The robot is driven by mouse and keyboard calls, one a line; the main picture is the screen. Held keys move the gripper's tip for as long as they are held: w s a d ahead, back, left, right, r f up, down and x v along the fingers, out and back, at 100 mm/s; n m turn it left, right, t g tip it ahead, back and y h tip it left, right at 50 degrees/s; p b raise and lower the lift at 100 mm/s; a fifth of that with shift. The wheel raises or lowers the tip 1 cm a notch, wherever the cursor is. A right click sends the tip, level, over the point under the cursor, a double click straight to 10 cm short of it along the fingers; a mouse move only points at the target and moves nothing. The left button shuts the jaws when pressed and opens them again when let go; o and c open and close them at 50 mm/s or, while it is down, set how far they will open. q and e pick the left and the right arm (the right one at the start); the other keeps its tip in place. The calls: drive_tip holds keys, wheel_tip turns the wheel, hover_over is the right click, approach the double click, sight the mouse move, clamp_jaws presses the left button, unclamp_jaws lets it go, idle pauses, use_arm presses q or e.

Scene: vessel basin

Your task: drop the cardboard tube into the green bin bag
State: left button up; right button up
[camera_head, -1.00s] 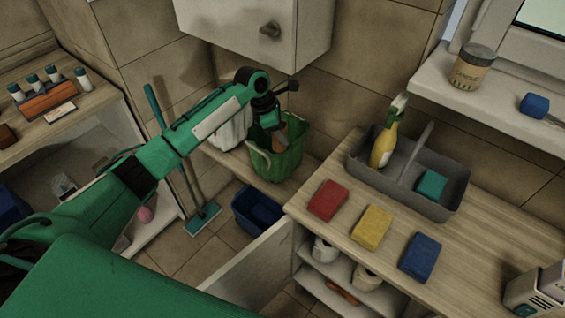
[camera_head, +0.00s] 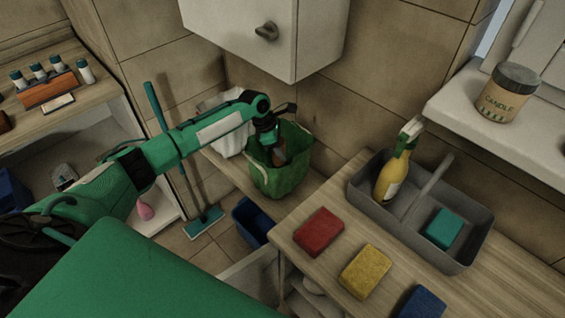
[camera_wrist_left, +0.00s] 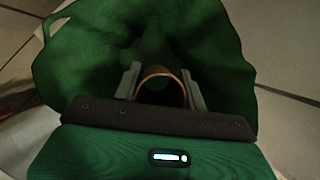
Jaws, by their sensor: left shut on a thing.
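The green bin bag (camera_head: 286,178) stands open on a low wooden shelf beside a white bag in the head view. In the left wrist view the green bin bag (camera_wrist_left: 90,60) spreads around and below my gripper. My left gripper (camera_head: 273,140) is at the bag's mouth, pointing down into it. In the left wrist view my left gripper (camera_wrist_left: 160,84) is shut on the cardboard tube (camera_wrist_left: 161,73), whose brown round rim shows between the two fingers. The tube's lower part is dark and hard to see. My right gripper is not in view.
A white bag (camera_head: 222,112) stands just left of the green one. A white wall cabinet (camera_head: 240,35) hangs above. A blue bin (camera_head: 250,222) and a mop (camera_head: 204,222) are on the floor. The counter at right bears sponges and a grey caddy (camera_head: 470,258).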

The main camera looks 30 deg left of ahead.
use_arm(q)
wheel_tip(320, 180, down, 5)
drive_tip(key=shift+f, duration=0.1)
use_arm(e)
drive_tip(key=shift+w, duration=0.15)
use_arm(q)
drive_tip(key=shift+f, duration=0.1)
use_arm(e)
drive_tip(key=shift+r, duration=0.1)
use_arm(q)
drive_tip(key=shift+f, duration=0.45)
drive_tip(key=o, duration=0.9)
drive_tip(key=shift+o, duration=0.2)
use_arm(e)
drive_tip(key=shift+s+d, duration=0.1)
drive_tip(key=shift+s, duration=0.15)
use_arm(q)
drive_tip(key=shift+r, duration=0.15)
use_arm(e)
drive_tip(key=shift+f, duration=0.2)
